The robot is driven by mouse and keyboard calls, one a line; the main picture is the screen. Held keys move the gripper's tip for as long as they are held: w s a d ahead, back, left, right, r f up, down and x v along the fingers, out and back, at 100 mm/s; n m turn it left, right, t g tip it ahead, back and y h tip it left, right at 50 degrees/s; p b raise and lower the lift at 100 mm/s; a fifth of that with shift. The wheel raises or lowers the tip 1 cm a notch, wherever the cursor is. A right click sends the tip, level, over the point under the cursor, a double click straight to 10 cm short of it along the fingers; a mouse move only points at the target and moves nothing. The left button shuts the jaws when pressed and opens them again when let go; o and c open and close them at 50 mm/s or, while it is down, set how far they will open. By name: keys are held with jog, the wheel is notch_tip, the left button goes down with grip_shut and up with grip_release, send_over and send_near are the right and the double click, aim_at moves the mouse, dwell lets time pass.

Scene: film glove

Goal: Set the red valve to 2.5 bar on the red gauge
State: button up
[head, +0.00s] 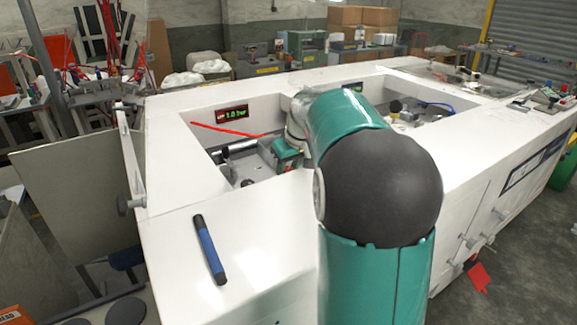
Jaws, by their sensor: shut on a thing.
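The red gauge (232,113) is a small dark display with a red edge on the inner back wall of the left recess. It reads 1.0 bar in green digits. My gripper (280,158) is low in that recess, to the right of and below the gauge, partly hidden by my own arm. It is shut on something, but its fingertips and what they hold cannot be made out. The red valve cannot be made out in this view.
The white bench (190,225) surrounds the recess with raised walls. A blue and black pen-like tool (209,249) lies on its front surface. Metal cylinders (238,147) lie in the recess left of my gripper. A second recess at the right holds fittings and a blue hose (437,105).

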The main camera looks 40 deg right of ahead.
jog(key=m+h, duration=0.1)
jog(key=m, duration=0.3)
jog(key=shift+a+m+h, duration=0.15)
jog(key=shift+m+h, duration=0.15)
jog(key=shift+h, duration=0.1)
jog(key=m+g+h, duration=0.1)
jog(key=m, duration=0.3)
jog(key=shift+w, duration=0.15)
jog(key=m+g, duration=0.1)
jog(key=m, duration=0.1)
jog(key=m+h, duration=0.1)
jog(key=m, duration=0.2)
jog(key=shift+g, duration=0.4)
jog(key=shift+m+g+h, duration=0.3)
jog(key=shift+m+g, duration=0.4)
jog(key=shift+m, duration=1.1)
jog(key=o, duration=1)
jog(key=shift+c, duration=0.2)
jog(key=shift+r, duration=0.1)
